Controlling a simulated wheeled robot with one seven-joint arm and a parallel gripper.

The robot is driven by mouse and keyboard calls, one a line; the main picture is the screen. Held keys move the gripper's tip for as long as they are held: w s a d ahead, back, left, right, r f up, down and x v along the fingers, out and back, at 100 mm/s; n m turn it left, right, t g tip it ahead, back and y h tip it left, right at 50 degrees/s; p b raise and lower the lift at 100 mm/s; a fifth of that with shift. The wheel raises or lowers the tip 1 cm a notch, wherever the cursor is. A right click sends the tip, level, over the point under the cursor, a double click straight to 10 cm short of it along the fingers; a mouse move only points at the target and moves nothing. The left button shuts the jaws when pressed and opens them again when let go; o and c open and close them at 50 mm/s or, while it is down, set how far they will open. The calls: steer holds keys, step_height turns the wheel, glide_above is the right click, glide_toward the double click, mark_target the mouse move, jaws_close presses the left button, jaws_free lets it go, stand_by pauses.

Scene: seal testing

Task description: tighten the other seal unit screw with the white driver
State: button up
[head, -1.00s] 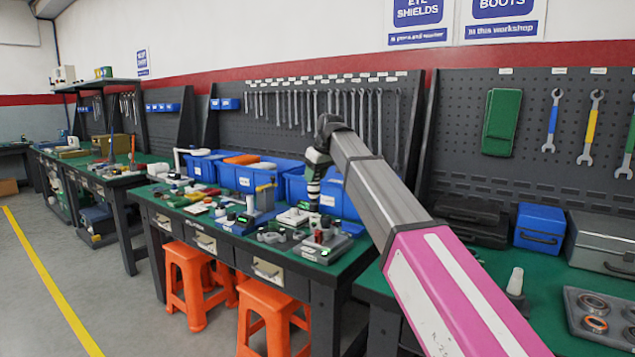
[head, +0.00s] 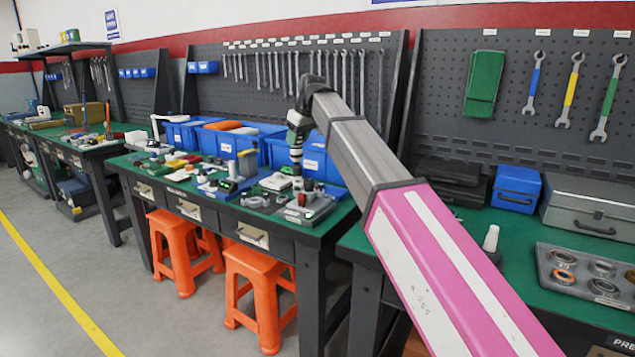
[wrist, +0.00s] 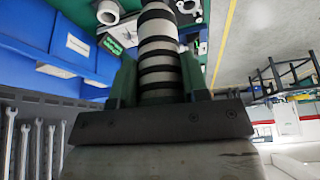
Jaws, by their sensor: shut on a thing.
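My gripper (head: 297,133) is over the green workbench (head: 343,212), at the end of my outstretched arm. It is shut on the driver (wrist: 158,45), which has white and black bands and fills the top middle of the wrist view. The driver (head: 297,154) points down in the head view, and its tip is hard to make out against the items below. A grey unit with reddish parts on top (head: 308,205) sits near the bench's front right corner, close below the driver. The screws are too small to tell.
Blue bins (head: 232,144) stand along the back of the bench. Several small parts crowd its top. Orange stools (head: 262,290) stand in front. A second bench at right holds a blue case (head: 517,190) and a tray of rings (head: 590,277).

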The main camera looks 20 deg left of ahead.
steer(key=w+d+r, duration=0.2)
steer(key=d+r, duration=0.1)
steer(key=d, duration=0.5)
steer(key=shift+a+f, duration=0.1)
steer(key=shift+f, duration=3.95)
stand_by(3.2)
